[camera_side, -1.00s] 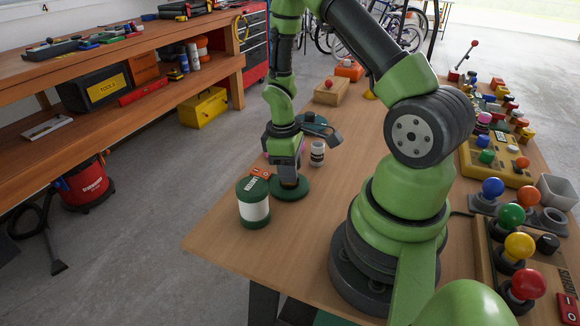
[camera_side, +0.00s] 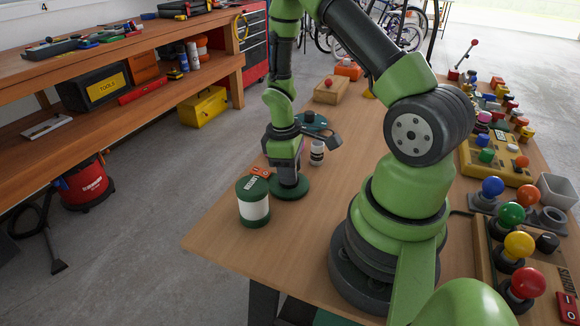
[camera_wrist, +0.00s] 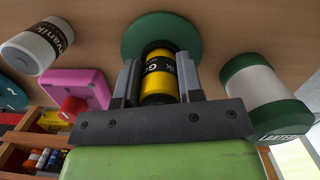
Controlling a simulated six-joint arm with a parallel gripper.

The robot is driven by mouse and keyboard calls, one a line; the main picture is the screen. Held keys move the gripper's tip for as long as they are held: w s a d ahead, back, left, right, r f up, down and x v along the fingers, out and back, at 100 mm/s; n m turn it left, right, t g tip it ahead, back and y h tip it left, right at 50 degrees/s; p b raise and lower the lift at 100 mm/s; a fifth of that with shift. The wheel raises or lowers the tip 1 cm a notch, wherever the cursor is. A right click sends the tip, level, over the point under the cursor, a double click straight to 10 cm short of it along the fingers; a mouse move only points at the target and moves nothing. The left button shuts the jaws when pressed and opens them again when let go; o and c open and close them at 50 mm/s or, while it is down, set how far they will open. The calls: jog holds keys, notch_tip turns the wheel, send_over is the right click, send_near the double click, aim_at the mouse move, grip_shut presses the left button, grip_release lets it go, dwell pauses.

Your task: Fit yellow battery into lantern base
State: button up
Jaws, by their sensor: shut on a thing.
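My gripper (camera_wrist: 160,84) is shut on the yellow battery (camera_wrist: 158,85), which has a black band with lettering. One finger lies on each side of it. The lantern base (camera_wrist: 192,30) is a green disc past the battery's far end. In the side view, my gripper (camera_side: 287,174) is right over the lantern base (camera_side: 292,191), which lies flat on the table. The battery's far end overlaps the disc in the wrist view; I cannot tell how deep it sits. The green and white lantern body (camera_side: 253,208) stands apart, to the left and nearer the camera, also in the wrist view (camera_wrist: 262,88).
A white, black-lettered cylinder (camera_side: 317,153) stands close behind the base. A pink block with a red knob (camera_wrist: 83,90) is near it in the wrist view. A wooden box (camera_side: 331,90) is farther back. Table (camera_side: 225,240) is bare at front left.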

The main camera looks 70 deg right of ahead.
jog(key=shift+f, duration=0.15)
jog(key=o, duration=0.7)
jog(key=shift+w+a+r, duration=0.1)
jog(key=shift+w+r, duration=0.1)
jog(key=shift+r, duration=1.5)
jog(key=shift+w+r, duration=0.2)
jog(key=shift+r, duration=1.5)
jog(key=shift+w+a+r, duration=0.1)
jog(key=shift+w+r, duration=0.1)
jog(key=shift+r, duration=1.9)
